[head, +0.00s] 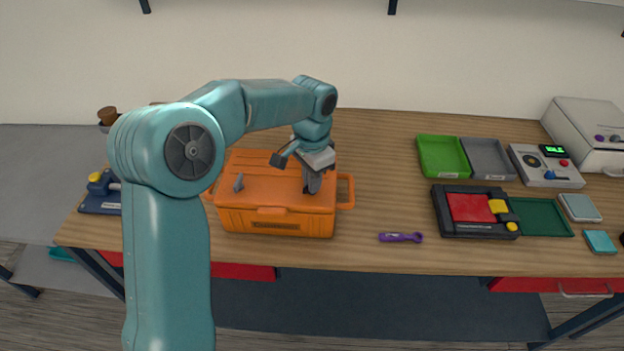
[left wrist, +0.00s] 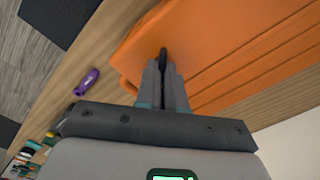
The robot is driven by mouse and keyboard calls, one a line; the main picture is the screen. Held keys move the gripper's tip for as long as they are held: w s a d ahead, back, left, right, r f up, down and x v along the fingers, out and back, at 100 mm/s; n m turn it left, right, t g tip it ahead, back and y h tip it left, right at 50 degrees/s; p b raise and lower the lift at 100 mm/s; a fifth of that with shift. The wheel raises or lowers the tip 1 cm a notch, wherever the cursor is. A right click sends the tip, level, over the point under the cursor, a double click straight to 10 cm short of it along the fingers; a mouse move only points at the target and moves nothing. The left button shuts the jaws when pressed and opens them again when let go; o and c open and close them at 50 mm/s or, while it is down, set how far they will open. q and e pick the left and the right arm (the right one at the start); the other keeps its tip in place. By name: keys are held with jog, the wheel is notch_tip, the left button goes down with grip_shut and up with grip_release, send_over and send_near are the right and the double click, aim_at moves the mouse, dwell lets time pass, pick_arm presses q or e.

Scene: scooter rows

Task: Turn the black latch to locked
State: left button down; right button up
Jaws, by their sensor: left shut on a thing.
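An orange toolbox (head: 275,222) with side handles stands on the wooden workbench. My left gripper (head: 312,186) reaches down over the right part of its lid. In the left wrist view my left gripper (left wrist: 166,72) is shut on the small black latch (left wrist: 163,54), whose tip shows between the fingers against the orange lid (left wrist: 215,45). In the head view the gripper covers most of the latch, and its turn angle is hard to tell. A second, grey latch-like piece (head: 238,183) stands on the left part of the lid. My right gripper is not in view.
A purple tool (head: 401,237) lies right of the toolbox. Further right are a green tray (head: 442,155), a grey tray (head: 487,157), a black case with a red panel (head: 470,208) and a device with a green display (head: 546,166). Bench around the purple tool is clear.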

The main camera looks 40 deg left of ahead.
pick_arm(q)
jog(key=n, duration=0.4)
jog(key=shift+n+b, duration=0.3)
jog(key=n, duration=0.4)
jog(key=shift+n, duration=0.4)
jog(key=c, duration=1.2)
grip_release()
jog(key=shift+c, duration=0.2)
jog(key=shift+r, duration=0.1)
notch_tip(320, 180, up, 16)
jog(key=p, duration=0.1)
